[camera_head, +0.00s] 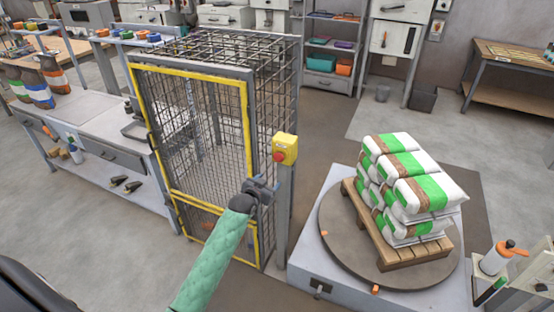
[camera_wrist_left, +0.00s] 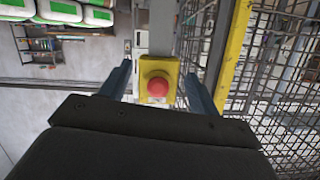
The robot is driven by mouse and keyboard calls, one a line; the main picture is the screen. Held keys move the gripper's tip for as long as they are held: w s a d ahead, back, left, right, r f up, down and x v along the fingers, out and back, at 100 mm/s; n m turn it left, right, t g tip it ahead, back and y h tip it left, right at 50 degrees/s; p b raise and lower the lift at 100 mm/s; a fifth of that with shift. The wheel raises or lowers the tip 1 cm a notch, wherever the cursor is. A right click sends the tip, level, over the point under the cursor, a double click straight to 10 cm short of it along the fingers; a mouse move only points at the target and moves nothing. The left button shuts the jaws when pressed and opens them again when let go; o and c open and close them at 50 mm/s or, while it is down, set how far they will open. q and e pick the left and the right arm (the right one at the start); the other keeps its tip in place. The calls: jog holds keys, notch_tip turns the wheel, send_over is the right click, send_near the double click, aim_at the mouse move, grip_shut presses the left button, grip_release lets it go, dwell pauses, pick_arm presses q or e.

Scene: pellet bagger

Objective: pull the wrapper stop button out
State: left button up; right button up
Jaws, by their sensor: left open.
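The wrapper stop button is a red mushroom button (camera_head: 279,156) on a yellow box (camera_head: 286,146) atop a grey post (camera_head: 283,205), right of the cage door. In the left wrist view the red button (camera_wrist_left: 157,87) on its yellow box (camera_wrist_left: 143,70) shows between the fingers, beyond their tips. My left gripper (camera_head: 267,187) is open and empty, just below and left of the box in the head view. It also shows in the left wrist view (camera_wrist_left: 158,80), apart from the button. My right gripper is not in view.
A mesh cage (camera_head: 215,130) with a yellow-framed door stands directly left of the post. A turntable (camera_head: 335,235) with a pallet (camera_head: 400,250) of stacked bags (camera_head: 405,185) is on the right. A workbench (camera_head: 95,125) stands at left.

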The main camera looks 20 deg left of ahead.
aim_at(278, 158)
pick_arm(q)
jog(key=w+r+t+p, duration=0.1)
jog(key=w, duration=0.1)
jog(key=w+r+t+p, duration=0.1)
jog(key=w+r, duration=0.1)
jog(key=w, duration=0.1)
jog(key=w+r+t, duration=0.1)
jog(key=w, duration=0.1)
jog(key=shift+w+r+m+p, duration=0.25)
jog(key=shift+r+m+p, duration=0.15)
jog(key=shift+w+f, duration=0.1)
jog(key=shift+w, duration=0.45)
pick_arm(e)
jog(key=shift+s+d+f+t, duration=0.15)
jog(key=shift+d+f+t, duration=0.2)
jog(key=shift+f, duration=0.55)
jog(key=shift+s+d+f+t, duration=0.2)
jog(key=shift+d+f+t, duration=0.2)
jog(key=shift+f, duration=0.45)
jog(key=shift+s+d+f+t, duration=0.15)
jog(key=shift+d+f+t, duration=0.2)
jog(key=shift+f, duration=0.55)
pick_arm(q)
jog(key=shift+c, duration=0.4)
